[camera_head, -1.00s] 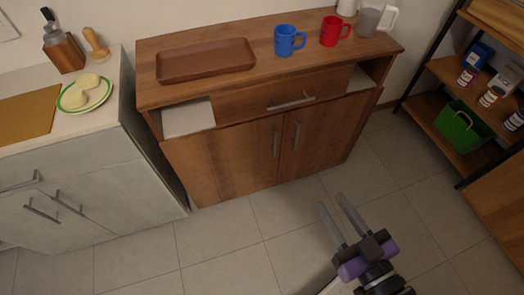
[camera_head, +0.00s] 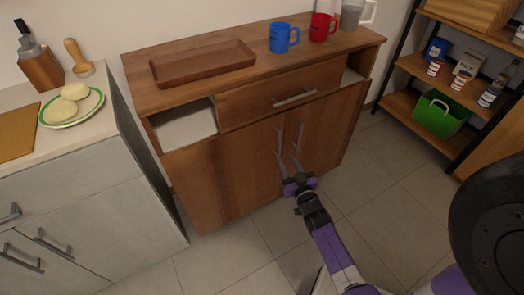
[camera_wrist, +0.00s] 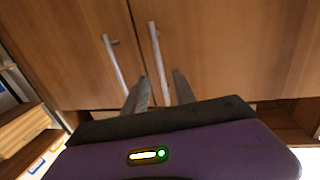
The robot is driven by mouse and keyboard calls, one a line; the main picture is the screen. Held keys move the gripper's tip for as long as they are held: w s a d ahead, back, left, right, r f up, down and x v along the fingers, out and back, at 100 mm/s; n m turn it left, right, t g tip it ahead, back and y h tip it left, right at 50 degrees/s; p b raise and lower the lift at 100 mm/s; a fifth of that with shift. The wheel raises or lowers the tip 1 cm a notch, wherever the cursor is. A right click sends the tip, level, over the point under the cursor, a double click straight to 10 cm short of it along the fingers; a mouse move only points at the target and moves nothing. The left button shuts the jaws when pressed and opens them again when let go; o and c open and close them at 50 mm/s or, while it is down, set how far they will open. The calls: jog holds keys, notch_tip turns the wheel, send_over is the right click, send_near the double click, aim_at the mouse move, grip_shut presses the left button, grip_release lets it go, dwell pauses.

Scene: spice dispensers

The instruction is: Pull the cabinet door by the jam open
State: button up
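The wooden cabinet (camera_head: 215,190) has two shut doors below a drawer, with upright metal bar handles near the middle seam. The left door's handle (camera_head: 279,139) and the right door's handle (camera_head: 299,133) show in the head view. My gripper (camera_head: 286,158) is open in front of the doors at the handles' lower ends. The wrist view looks inverted; there one handle (camera_wrist: 155,50) runs between my open fingers (camera_wrist: 160,88), with gaps, and the other handle (camera_wrist: 114,62) lies outside them. Contact is unclear. No jar is readable as jam.
A brown tray (camera_head: 203,63), a blue mug (camera_head: 283,37) and a red mug (camera_head: 322,27) stand on the cabinet top. A shelf rack at right holds several small jars (camera_head: 457,83) and a green bin (camera_head: 440,116). The grey counter (camera_head: 100,215) stands left. Floor before the doors is clear.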

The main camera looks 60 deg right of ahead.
aim_at(280, 147)
jog(key=x, duration=0.5)
jog(key=b+x, duration=0.1)
jog(key=x, duration=0.1)
jog(key=shift+w+d+r, duration=0.25)
jog(key=shift+w+r, duration=0.05)
jog(key=shift+w, duration=0.05)
grip_shut()
dwell(1.1)
